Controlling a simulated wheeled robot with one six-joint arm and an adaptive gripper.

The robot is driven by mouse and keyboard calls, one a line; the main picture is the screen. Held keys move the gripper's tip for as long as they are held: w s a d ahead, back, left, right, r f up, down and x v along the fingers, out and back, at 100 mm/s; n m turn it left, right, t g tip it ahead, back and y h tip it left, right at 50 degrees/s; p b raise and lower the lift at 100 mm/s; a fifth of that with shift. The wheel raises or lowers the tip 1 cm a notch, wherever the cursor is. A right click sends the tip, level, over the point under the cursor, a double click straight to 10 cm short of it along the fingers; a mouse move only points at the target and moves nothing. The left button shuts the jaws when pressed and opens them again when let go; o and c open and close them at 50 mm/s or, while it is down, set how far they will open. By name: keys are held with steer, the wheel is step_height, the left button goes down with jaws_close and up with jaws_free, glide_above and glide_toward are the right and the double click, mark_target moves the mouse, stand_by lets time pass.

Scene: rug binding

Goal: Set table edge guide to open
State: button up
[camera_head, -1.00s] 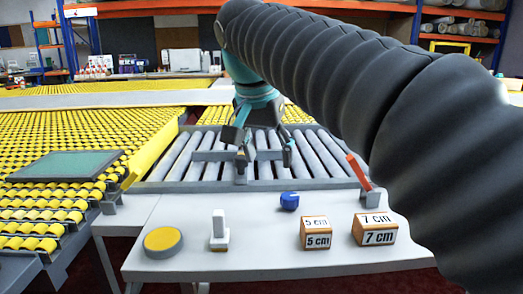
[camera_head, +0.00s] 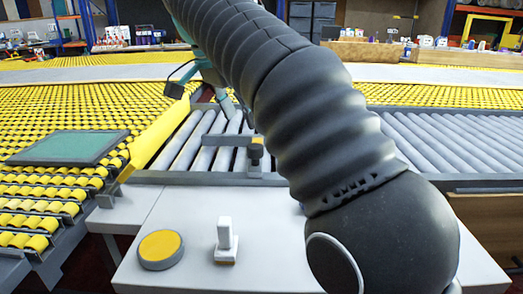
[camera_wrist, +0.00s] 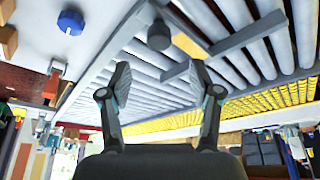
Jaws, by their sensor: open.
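In the wrist view the crossbar (camera_wrist: 228,43) shows beyond my gripper, with a dark round knob (camera_wrist: 159,36) near the fingertips. My gripper (camera_wrist: 160,73) is open, its two fingers spread apart with nothing between them. The knob is beyond the gap and does not look touched. In the head view my arm covers part of the gripper and the right of the roller bed.
A yellow round button (camera_head: 160,247) and a white upright switch (camera_head: 226,240) stand on the white table front. A blue knob (camera_wrist: 70,21) shows in the wrist view. A yellow rail (camera_head: 160,135) borders the rollers at left. A green pad (camera_head: 70,147) lies further left.

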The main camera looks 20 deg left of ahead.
mark_target(254, 146)
steer(key=b+x, duration=0.2)
steer(key=x, duration=0.8)
steer(key=shift+d+f, duration=0.1)
steer(key=shift+f, duration=0.15)
jaws_close()
